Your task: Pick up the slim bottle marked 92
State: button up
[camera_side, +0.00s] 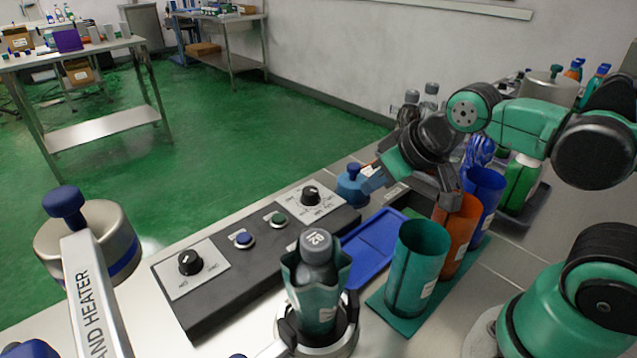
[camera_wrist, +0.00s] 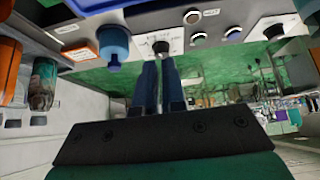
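A slim bottle with a grey cap (camera_side: 318,246) stands upright inside a green sleeve (camera_side: 313,296) in a round holder at the front. Its cap carries small print, too tilted for me to read surely as 92. More grey-capped bottles (camera_side: 431,90) stand at the back, partly hidden by my arm, their marks not readable. My gripper (camera_wrist: 160,62) reaches over the bench beyond the bottle and to its right, apart from it. In the wrist view its two blue fingers are close together with nothing seen between them.
Green (camera_side: 417,266), orange (camera_side: 461,234) and blue (camera_side: 484,200) cups stand in a row right of the holder. A blue tray (camera_side: 372,245) lies behind it. A control panel (camera_side: 225,300) with knobs and a heater arm (camera_side: 92,290) are to the left.

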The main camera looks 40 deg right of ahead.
jog(key=o, duration=1)
jog(key=shift+r, duration=0.15)
